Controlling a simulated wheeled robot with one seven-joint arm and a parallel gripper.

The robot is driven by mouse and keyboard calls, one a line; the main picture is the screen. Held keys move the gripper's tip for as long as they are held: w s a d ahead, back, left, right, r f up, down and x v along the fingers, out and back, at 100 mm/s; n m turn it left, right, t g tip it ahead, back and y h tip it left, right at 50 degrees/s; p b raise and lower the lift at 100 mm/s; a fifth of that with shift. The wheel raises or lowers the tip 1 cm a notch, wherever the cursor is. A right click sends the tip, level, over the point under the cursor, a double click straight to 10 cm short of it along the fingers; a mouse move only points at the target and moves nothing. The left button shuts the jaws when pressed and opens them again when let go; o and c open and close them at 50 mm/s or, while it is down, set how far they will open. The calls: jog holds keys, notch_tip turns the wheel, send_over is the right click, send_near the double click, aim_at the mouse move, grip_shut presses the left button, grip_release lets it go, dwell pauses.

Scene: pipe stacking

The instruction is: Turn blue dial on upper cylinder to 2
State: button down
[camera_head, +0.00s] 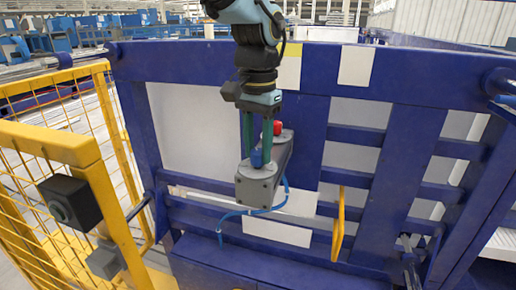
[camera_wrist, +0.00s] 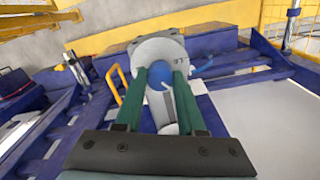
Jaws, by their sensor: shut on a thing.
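A grey cylinder (camera_head: 256,186) is mounted on the blue frame and has a blue dial (camera_head: 256,159) on its top face. In the wrist view the blue dial (camera_wrist: 160,77) sits on the grey face of the cylinder (camera_wrist: 156,49). My gripper (camera_head: 257,158) reaches down from above with two green fingers. In the wrist view my gripper (camera_wrist: 160,76) has one fingertip on each side of the blue dial and is shut on it. Dark marks show on the face right of the dial, too small to read. The dial's setting cannot be told.
A red knob (camera_head: 277,128) sits on the grey body just behind the blue dial, close to my fingers. A blue hose (camera_head: 234,212) hangs below the cylinder. A yellow fence (camera_head: 85,155) stands left, with a yellow handle (camera_head: 338,225) on the right. Blue frame bars surround the cylinder.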

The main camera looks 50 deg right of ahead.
aim_at(257, 151)
jog(key=shift+n, duration=1.2)
jog(key=c, duration=0.5)
grip_release()
notch_tip(257, 151, up, 11)
jog(key=b, duration=0.2)
jog(key=shift+a+f, duration=0.1)
jog(key=shift+f, duration=0.05)
